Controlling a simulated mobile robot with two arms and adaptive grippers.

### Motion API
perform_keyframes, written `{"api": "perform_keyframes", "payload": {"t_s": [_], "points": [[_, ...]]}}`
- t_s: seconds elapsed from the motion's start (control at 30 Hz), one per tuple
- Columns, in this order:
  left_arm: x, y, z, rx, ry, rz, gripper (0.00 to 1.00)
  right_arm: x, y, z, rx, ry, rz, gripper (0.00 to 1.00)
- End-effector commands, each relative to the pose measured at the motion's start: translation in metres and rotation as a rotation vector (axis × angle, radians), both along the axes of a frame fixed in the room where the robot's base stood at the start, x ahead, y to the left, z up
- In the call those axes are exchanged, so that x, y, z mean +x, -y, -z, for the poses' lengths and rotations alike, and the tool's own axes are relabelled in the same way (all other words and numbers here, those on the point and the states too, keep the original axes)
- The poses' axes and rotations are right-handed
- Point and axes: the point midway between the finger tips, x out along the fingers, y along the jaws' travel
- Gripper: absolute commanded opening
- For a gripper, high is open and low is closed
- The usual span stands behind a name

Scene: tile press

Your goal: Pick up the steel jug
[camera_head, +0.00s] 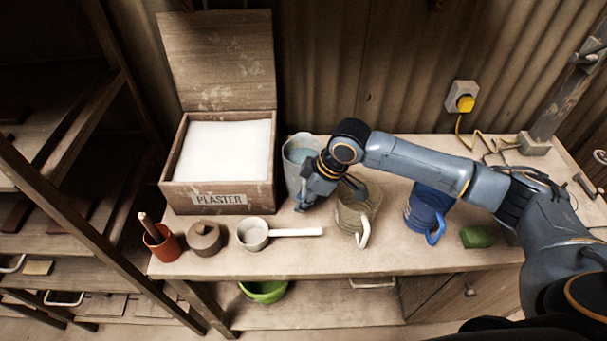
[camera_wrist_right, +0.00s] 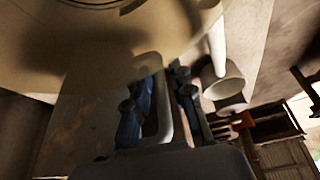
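The steel jug (camera_head: 297,151) is a grey, open-topped vessel with a bluish inside. It stands upright on the bench just right of the plaster box, partly hidden by my right gripper. My right gripper (camera_head: 308,198) points down at the jug's front side. In the right wrist view its two fingers (camera_wrist_right: 164,90) lie close on either side of a pale grey upright strip (camera_wrist_right: 166,112), which looks like a jug handle. A large rounded pale body fills the top of that view. Whether the fingers press on the strip is unclear. My left gripper is not in view.
A beige jug (camera_head: 350,214) stands close on the right, then a blue jug (camera_head: 424,205) and a green block (camera_head: 478,237). A small saucepan (camera_head: 252,235) lies in front, its handle pointing right. The plaster box (camera_head: 176,199) stands left.

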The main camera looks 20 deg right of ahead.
Motion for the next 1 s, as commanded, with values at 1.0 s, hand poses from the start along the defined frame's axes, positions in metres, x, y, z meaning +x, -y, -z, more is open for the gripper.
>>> {"api": "perform_keyframes", "payload": {"t_s": [1.0], "points": [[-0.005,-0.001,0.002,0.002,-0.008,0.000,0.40,0.002,-0.001,-0.011,0.004,0.008,-0.001,0.00]]}}
